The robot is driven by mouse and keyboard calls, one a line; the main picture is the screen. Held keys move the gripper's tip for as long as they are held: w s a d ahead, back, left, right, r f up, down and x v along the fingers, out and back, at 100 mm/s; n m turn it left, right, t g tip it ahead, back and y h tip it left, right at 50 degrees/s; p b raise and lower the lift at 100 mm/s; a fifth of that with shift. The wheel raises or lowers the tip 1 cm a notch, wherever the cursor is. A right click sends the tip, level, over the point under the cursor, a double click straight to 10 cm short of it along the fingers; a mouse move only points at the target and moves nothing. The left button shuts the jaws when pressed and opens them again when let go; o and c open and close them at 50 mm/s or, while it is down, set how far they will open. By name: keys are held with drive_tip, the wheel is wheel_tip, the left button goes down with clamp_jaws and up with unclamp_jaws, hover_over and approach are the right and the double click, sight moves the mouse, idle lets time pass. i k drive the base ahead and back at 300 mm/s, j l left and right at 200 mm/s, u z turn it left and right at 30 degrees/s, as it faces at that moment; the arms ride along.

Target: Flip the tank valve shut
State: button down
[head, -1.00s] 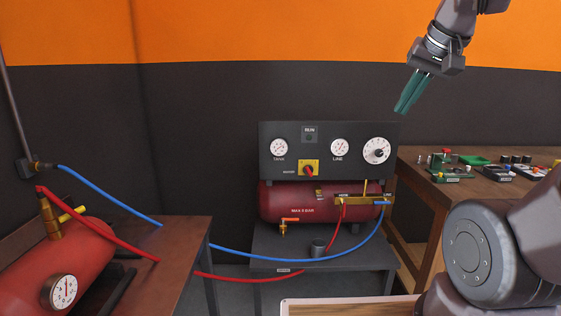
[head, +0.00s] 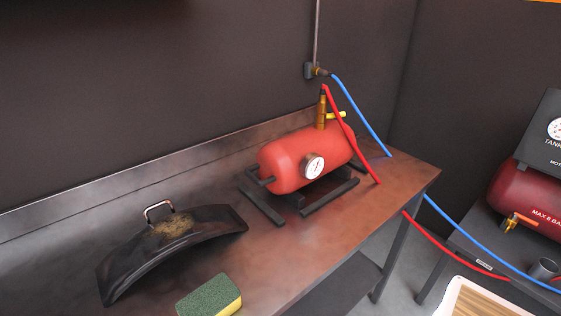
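A red air tank (head: 292,163) lies on its side on dark rails on the bench at the left wall. A round white gauge (head: 313,167) is on its near side. A brass valve fitting (head: 321,108) stands upright on its top, with a yellow lever (head: 337,114) pointing right, roughly along the tank and across the upright fitting. The red hose (head: 352,136) runs from the top of the fitting down over the bench edge and partly covers the lever's base. My gripper is out of view.
A black curved fender (head: 178,245) with a handle and a green-yellow sponge (head: 212,297) lie on the bench (head: 300,243). A wall outlet (head: 311,71) feeds a blue hose (head: 362,118). The compressor (head: 526,197) stands at the right. Bare bench lies before the tank.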

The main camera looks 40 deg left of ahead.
sight(320, 118)
drive_tip(key=u, duration=1.7)
